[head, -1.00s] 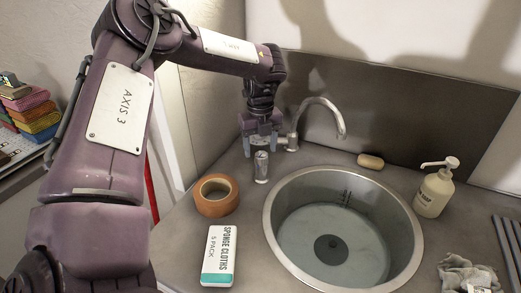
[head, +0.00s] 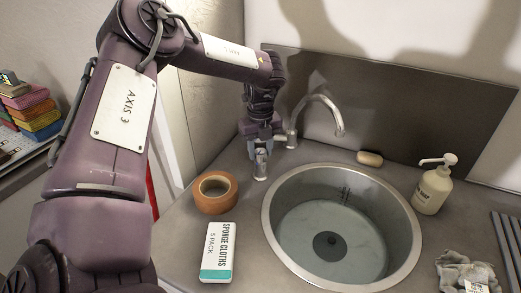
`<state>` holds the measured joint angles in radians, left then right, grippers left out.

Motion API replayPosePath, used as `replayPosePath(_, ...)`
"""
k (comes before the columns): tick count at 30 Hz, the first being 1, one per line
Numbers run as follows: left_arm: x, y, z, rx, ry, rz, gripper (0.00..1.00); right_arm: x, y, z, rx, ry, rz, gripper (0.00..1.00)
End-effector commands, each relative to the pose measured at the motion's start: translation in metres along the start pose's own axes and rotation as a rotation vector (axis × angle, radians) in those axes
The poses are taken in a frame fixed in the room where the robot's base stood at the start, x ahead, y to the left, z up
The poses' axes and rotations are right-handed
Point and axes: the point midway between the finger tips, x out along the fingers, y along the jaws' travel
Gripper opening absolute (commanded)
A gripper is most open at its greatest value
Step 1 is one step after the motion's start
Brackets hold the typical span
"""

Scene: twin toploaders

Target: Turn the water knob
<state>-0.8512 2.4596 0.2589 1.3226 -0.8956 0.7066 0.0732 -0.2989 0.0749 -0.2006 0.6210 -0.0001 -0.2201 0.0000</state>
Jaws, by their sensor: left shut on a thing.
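The water knob (head: 261,168) is a short metal post on the counter, left of the faucet (head: 330,110). My left gripper (head: 262,146) is at the top of this knob, pointing down, and is shut on it. The fingers hide the knob's upper part. The curved metal faucet spout reaches over the sink (head: 270,215), and no stream shows from it. The round sink seems to hold water around a dark drain (head: 330,245). My right gripper is not in view.
An orange tape roll (head: 214,205) and a sponge cloths box (head: 217,252) lie left of the sink. A soap bar (head: 369,158), a pump bottle (head: 434,190) and a crumpled cloth (head: 466,272) lie behind and right. A metal backsplash (head: 420,120) stands close behind the faucet.

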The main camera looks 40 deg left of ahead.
Motion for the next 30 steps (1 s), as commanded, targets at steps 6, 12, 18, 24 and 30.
replayPosePath(6,0.007,-0.001,0.001,-0.197,-0.003,-0.004,0.16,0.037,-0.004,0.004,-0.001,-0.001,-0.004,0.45)
replayPosePath(12,0.002,-0.001,0.001,-0.344,-0.002,-0.002,0.16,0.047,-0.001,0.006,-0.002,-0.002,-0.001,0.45)
replayPosePath(18,0.000,0.000,0.000,-0.354,-0.001,0.000,0.16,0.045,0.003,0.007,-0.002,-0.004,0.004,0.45)
replayPosePath(24,0.000,0.000,0.000,-0.353,-0.001,0.000,0.51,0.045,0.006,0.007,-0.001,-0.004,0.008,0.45)
replayPosePath(30,0.000,0.000,0.000,-0.352,-0.001,0.000,0.60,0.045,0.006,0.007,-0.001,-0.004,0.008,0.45)
